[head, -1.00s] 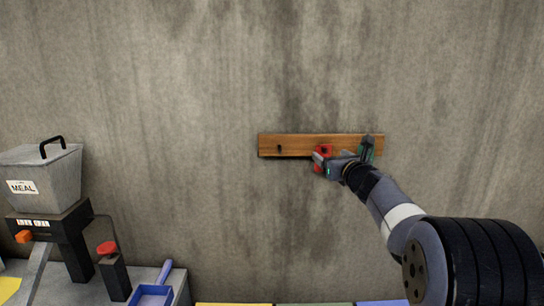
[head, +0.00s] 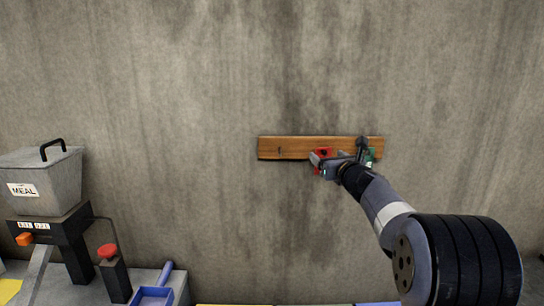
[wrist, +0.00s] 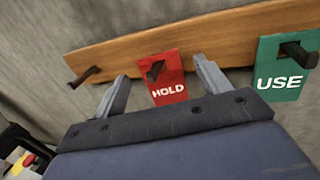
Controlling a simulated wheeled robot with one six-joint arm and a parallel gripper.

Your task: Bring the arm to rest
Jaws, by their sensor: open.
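My arm reaches up from the lower right in the head view. My gripper (head: 338,160) is near the wooden peg board on the wall. In the wrist view my gripper (wrist: 160,88) is open, with its two fingers apart and a red HOLD tag (wrist: 167,80) showing between and beyond them. The tag hangs on a dark peg; whether the fingers touch it I cannot tell. Nothing is seen gripped. In the head view the red tag (head: 321,157) is partly hidden by my gripper.
The wooden board (head: 290,147) is fixed to the concrete wall. A green USE tag (wrist: 284,80) hangs on its right peg, and the left peg (wrist: 84,77) is bare. A MEAL hopper (head: 42,178) with a red button (head: 107,251) stands at lower left. A blue scoop (head: 154,296) lies beside it.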

